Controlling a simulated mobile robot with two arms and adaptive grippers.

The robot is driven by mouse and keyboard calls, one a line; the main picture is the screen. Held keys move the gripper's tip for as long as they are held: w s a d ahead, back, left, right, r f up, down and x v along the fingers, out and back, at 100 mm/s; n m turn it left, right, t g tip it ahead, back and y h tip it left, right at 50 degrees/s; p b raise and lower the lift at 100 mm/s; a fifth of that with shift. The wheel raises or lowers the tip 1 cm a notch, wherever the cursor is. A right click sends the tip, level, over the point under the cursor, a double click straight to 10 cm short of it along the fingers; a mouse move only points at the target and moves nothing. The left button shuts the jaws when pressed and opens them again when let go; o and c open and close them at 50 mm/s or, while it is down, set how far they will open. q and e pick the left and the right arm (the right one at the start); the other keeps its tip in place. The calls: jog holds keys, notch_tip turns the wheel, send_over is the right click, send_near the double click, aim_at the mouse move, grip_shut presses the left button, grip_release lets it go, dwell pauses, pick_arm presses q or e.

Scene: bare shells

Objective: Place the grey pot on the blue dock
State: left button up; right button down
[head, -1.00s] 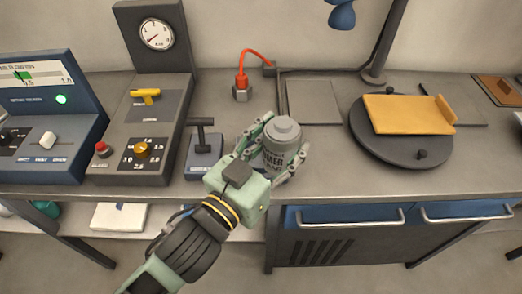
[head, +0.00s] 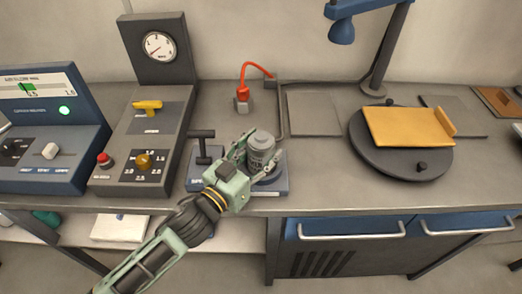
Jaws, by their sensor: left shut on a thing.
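The grey pot (head: 261,146), a lidded cylinder with dark lettering, is upright between the fingers of my left gripper (head: 259,157), which is shut on it. The blue dock (head: 281,187) is a low blue-grey base at the bench's front edge, with a black T-shaped handle (head: 202,144) on its left part. The pot is over the right part of the dock, just above or touching a dark round seat there. The gripper hides the pot's lower left side, so contact is unclear. My right gripper is out of view.
Left of the dock stands a grey console (head: 143,130) with a gauge and knobs. A red plug (head: 243,93) with a cable is behind. A dark turntable (head: 400,160) carrying an orange tray (head: 408,127) is at right. Bench between dock and turntable is clear.

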pick_arm(q)
jog(key=shift+f, duration=0.15)
jog(key=shift+s+f+b, duration=0.25)
jog(key=shift+f+b, duration=0.1)
jog(key=shift+f, duration=0.35)
jog(key=o, duration=1.5)
jog(key=shift+f, duration=0.25)
jog(key=shift+c, duration=0.2)
jog(key=shift+r, duration=0.45)
jog(key=shift+s+a, duration=0.15)
jog(key=v, duration=0.3)
jog(key=b+v, duration=0.1)
jog(key=v, duration=0.6)
jog(key=shift+a+r+b, duration=0.15)
jog(key=shift+r+b, duration=0.15)
jog(key=shift+r, duration=0.1)
jog(key=shift+s+a+r, duration=0.2)
jog(key=shift+s+a, duration=0.1)
jog(key=shift+s, duration=0.15)
